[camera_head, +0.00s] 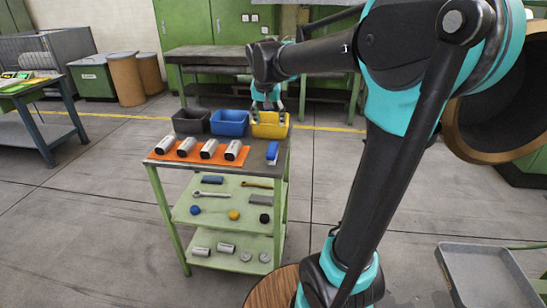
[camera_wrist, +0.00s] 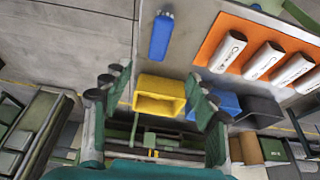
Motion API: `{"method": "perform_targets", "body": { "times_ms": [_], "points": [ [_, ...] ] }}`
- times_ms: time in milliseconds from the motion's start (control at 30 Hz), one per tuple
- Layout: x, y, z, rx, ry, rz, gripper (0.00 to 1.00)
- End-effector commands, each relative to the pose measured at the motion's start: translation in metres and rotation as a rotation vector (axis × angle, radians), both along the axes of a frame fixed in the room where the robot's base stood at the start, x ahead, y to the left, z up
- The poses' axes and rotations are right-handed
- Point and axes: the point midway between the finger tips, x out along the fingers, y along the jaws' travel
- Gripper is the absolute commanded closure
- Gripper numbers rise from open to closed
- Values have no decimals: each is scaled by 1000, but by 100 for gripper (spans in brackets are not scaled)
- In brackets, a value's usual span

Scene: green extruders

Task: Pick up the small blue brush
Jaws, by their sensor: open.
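The small blue brush (camera_head: 272,150) lies on the right end of the cart's top shelf, beside the orange mat. In the wrist view the brush (camera_wrist: 161,37) shows at the top centre, with a pale end at its upper tip. My gripper (camera_head: 266,105) is above the yellow bin at the back right of the top shelf. In the wrist view my gripper (camera_wrist: 158,88) has its fingers spread wide, with nothing between them, and the brush is beyond the fingertips. The head view does not show clearly how far the gripper is above the bin.
The yellow bin (camera_head: 270,131), blue bin (camera_head: 229,129) and dark bin (camera_head: 191,121) stand in a row at the shelf's back. Several white-and-black cylinders (camera_head: 209,149) lie on the orange mat (camera_head: 172,154). Lower shelves hold tools and small parts. A green bench (camera_head: 200,52) stands behind.

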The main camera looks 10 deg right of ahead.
Motion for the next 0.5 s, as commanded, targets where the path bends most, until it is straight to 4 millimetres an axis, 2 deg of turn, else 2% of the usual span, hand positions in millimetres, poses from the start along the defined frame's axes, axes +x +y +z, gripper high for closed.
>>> {"method": "perform_targets", "body": {
  "times_ms": [67, 167, 500],
  "points": [
    [6, 2, 1, 0, -1, -6, 41],
    [11, 0, -11, 0, -2, -9, 41],
    [34, -8, -74, -1, -2, -7, 41]
  ]
}}
